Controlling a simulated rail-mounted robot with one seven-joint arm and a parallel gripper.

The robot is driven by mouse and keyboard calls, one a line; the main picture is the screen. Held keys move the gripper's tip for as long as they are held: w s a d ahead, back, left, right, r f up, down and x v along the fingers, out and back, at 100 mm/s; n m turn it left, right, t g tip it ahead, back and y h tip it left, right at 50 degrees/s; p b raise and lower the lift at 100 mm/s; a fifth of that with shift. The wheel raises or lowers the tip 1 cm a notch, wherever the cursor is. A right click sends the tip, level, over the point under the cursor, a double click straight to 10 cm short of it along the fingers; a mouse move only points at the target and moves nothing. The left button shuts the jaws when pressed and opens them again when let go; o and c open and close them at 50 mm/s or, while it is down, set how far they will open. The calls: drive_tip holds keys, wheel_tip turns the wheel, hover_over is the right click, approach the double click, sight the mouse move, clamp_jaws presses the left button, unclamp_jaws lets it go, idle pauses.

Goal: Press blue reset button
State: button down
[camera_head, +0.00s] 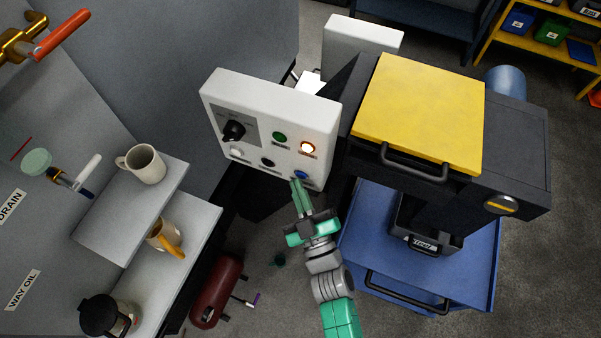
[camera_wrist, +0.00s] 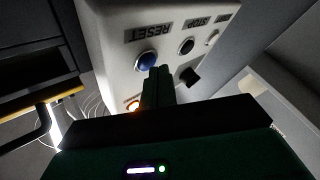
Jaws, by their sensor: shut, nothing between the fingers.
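The white control panel (camera_head: 266,127) stands left of the yellow-topped machine. Its blue reset button (camera_head: 300,175) is at the panel's lower right. In the wrist view the blue button (camera_wrist: 147,61) sits below a RESET label, which appears upside down. My gripper (camera_head: 297,184) is shut and empty, with its fingertips just below and in front of the blue button. In the wrist view the fingertips (camera_wrist: 158,70) overlap the button's lower edge. I cannot tell whether they touch it.
The yellow-topped machine (camera_head: 417,110) stands close to the right. Shelves with mugs (camera_head: 145,163) are at left.

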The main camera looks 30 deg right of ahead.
drive_tip(key=shift+w+d, duration=0.25)
drive_tip(key=shift+d, duration=0.05)
idle(0.4)
drive_tip(key=shift+s, duration=0.1)
drive_tip(key=shift+s+a, duration=0.4)
drive_tip(key=shift+a, duration=0.25)
drive_tip(key=s+a+b, duration=0.1)
drive_tip(key=a, duration=0.1)
drive_tip(key=s+a+b, duration=0.1)
drive_tip(key=s+a, duration=0.1)
idle(0.5)
drive_tip(key=shift+w+r, duration=0.1)
idle(0.5)
